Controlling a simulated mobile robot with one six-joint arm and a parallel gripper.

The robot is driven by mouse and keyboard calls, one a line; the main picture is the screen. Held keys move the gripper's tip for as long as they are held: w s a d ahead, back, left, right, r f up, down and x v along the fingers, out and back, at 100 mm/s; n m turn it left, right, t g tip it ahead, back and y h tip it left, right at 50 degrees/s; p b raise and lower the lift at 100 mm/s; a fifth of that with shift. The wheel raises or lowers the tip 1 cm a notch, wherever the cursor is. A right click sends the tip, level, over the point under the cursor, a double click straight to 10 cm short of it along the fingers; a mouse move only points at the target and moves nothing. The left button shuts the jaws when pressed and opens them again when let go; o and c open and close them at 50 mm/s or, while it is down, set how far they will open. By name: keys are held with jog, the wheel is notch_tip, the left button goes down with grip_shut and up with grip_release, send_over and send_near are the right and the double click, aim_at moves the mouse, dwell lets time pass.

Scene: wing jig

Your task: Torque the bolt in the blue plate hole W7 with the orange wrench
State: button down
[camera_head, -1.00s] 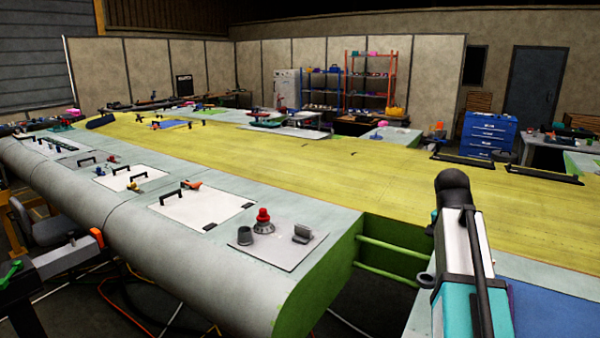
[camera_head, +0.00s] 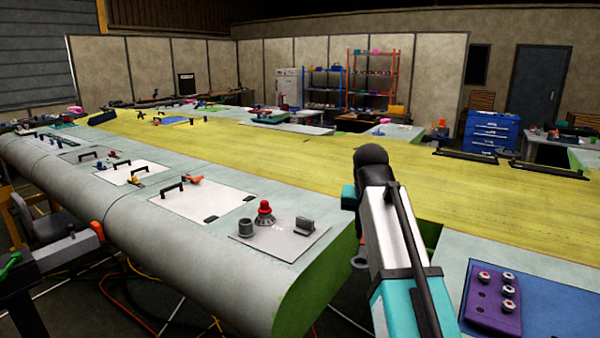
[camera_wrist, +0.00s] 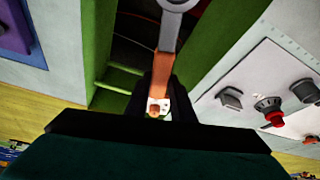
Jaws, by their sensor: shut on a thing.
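In the wrist view, the orange wrench (camera_wrist: 163,66) points away from me, its grey ring end (camera_wrist: 178,4) cut by the top edge. My gripper (camera_wrist: 160,88) is shut on its orange handle with black fingers. In the head view my arm hides the gripper. The blue plate (camera_head: 555,312) lies on the wing surface at the lower right, partly cut off by the frame. A purple block (camera_head: 484,316) with several bolts (camera_head: 509,291) sits on it. No hole label is readable, so I cannot tell which is W7. The wrench is held apart from the plate, over the open green-framed bay.
A grey panel (camera_head: 290,247) left of my arm carries a red-topped knob (camera_head: 264,214) and other raised fittings. White hatch covers with black handles (camera_head: 203,206) line the wing edge. The yellow wing skin (camera_head: 300,165) is mostly clear. A blue drawer cabinet (camera_head: 492,133) stands behind.

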jog(key=shift+a, duration=0.25)
jog(key=shift+s+f, duration=0.2)
jog(key=shift+f, duration=0.2)
jog(key=s+f+n+y, duration=0.1)
jog(key=s+f+n, duration=0.2)
jog(key=s+f, duration=0.3)
notch_tip(320, 180, down, 4)
jog(key=shift+a+r+n, duration=0.1)
jog(key=shift+a+n, duration=0.05)
jog(key=shift+n, duration=0.15)
